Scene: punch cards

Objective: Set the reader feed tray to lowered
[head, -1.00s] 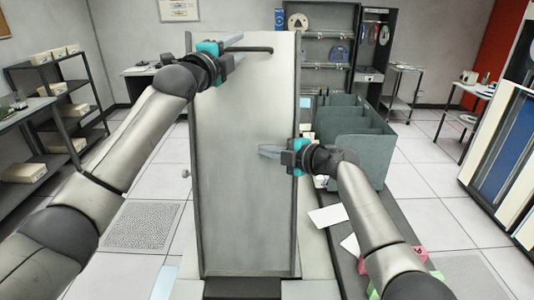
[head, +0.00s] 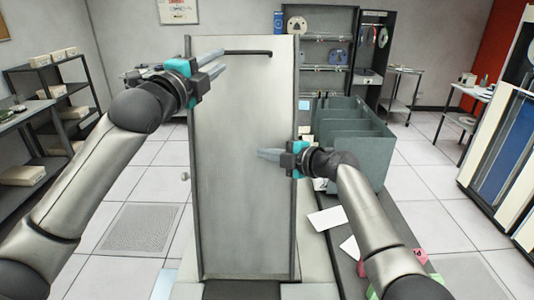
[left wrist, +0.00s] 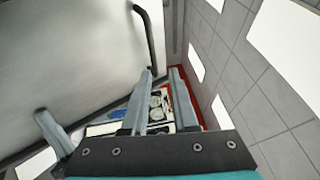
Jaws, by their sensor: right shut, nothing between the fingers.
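The reader feed tray (head: 243,180) stands upright as a tall grey panel in the middle of the head view. A dark bar handle (head: 248,52) runs across its top. My left gripper (head: 224,62) is at the tray's upper left, its fingers apart and pointing right, near the handle's left end.
A grey-green divided bin (head: 358,150) stands right of the tray on a dark counter with loose white cards (head: 326,219). Pink and green blocks (head: 420,256) lie near my right arm. Shelves (head: 60,90) stand at the left. Open tiled floor shows on both sides.

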